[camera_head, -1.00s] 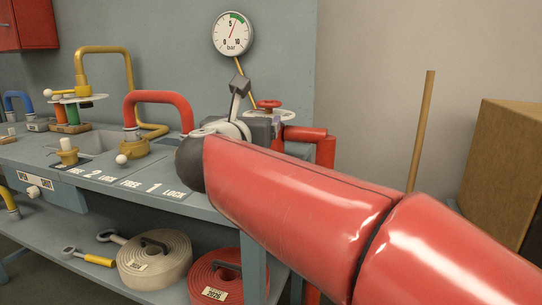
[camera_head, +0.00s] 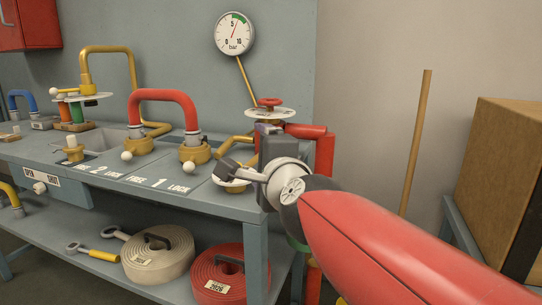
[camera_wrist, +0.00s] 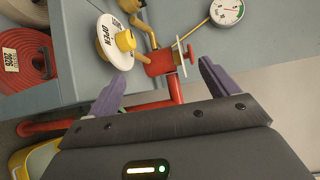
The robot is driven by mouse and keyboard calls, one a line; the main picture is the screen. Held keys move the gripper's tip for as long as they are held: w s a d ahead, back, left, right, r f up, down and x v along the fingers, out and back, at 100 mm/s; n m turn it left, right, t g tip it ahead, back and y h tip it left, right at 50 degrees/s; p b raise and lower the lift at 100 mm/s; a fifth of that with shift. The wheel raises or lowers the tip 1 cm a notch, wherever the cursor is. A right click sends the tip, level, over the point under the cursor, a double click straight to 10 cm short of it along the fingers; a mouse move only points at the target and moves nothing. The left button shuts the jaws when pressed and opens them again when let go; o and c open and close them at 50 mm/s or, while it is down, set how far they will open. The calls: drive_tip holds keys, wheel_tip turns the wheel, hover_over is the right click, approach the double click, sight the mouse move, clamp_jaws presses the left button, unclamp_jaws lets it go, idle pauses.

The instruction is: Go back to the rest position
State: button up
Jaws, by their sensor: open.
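My gripper (camera_wrist: 162,67) shows in the wrist view with two purple fingers spread wide and nothing between their tips. Beyond them are the red valve body with its red handwheel (camera_wrist: 191,54) and a white disc marked OPEN (camera_wrist: 108,42) with a yellow knob. In the head view my gripper is mostly hidden behind my wrist at the bench's right end. The red handwheel (camera_head: 269,102) shows above it, on a white disc. Whether the fingers touch anything there cannot be told.
The bench (camera_head: 150,183) carries a red arched hose (camera_head: 163,96) and a yellow arched pipe (camera_head: 104,50). A pressure gauge (camera_head: 234,34) is on the wall behind. Rolled hoses (camera_head: 158,258) lie on the lower shelf. A wooden pole (camera_head: 416,145) and a cardboard box (camera_head: 505,170) stand at right.

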drive_tip(key=s+d+f+n+g+h, duration=0.2)
drive_tip(key=s+d+f+n+g, duration=0.3)
drive_tip(key=s+f, duration=0.5)
drive_tip(key=s+d+f+n+g+h, duration=0.3)
drive_tip(key=s+d+f+n+g, duration=0.2)
drive_tip(key=s+d+f+n, duration=0.5)
wheel_tip(320, 180, down, 5)
drive_tip(key=shift+d+r+g, duration=0.1)
drive_tip(key=shift+d+g, duration=0.2)
drive_tip(key=shift+d, duration=0.75)
